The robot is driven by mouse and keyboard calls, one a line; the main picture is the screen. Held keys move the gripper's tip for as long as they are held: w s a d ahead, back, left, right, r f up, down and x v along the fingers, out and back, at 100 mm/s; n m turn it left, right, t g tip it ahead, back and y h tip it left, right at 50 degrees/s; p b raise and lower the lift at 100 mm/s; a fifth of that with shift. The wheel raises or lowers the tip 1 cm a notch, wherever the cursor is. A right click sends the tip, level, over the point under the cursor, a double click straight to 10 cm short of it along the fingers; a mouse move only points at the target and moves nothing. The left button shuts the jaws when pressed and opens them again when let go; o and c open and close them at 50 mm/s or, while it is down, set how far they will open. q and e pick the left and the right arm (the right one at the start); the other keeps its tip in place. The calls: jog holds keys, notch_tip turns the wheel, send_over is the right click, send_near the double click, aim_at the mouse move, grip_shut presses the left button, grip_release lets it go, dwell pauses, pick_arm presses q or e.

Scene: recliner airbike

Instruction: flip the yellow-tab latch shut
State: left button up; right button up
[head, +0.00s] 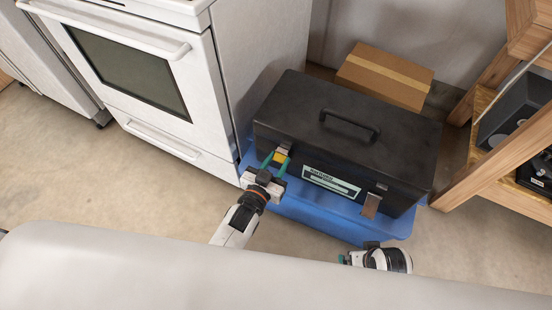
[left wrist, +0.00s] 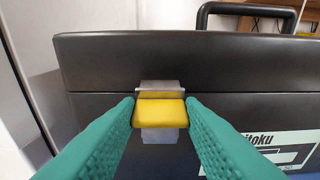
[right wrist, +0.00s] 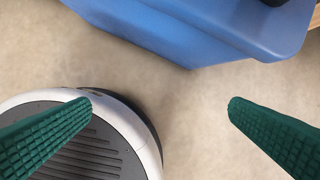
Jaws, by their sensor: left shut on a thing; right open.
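A black toolbox (head: 340,135) with a closed lid sits on a blue base (head: 310,215). The yellow-tab latch (head: 280,157) is on the left of its front face. In the left wrist view the yellow tab (left wrist: 160,112) lies in front of a metal plate that spans the lid seam. My left gripper (head: 273,162) is shut on the yellow tab, one green finger on each side. A second latch (head: 371,203), with a brownish tab, hangs on the right of the front. My right gripper (right wrist: 160,112) is open and empty, low over the floor in front of the blue base.
A white oven (head: 130,75) stands close on the left of the toolbox. A cardboard box (head: 385,75) is behind it. A wooden shelf (head: 490,150) with dark items stands on the right. Bare floor (head: 100,190) lies in front.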

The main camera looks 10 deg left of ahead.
pick_arm(q)
jog(key=p, duration=0.1)
jog(key=g+p, duration=0.1)
jog(key=p, duration=0.1)
jog(key=shift+w+d+r, duration=0.1)
jog(key=shift+w+r, duration=0.15)
jog(key=shift+w, duration=0.05)
pick_arm(e)
jog(key=s+f, duration=0.5)
jog(key=f, duration=0.6)
jog(key=shift+s+d+g, duration=0.2)
jog(key=shift+d+g, duration=0.15)
jog(key=shift+g, duration=0.05)
pick_arm(q)
jog(key=o, duration=1)
pick_arm(e)
jog(key=shift+r, duration=0.1)
pick_arm(q)
jog(key=shift+s+r, duration=0.15)
jog(key=shift+s, duration=0.25)
jog(key=p+v, duration=0.1)
jog(key=v, duration=0.5)
jog(key=shift+s+r+p, duration=0.1)
jog(key=shift+s+p, duration=0.2)
pick_arm(e)
jog(key=s+f, duration=0.3)
jog(key=shift+s+d+f, duration=0.1)
jog(key=shift+s+d, duration=0.2)
jog(key=shift+s, duration=0.05)
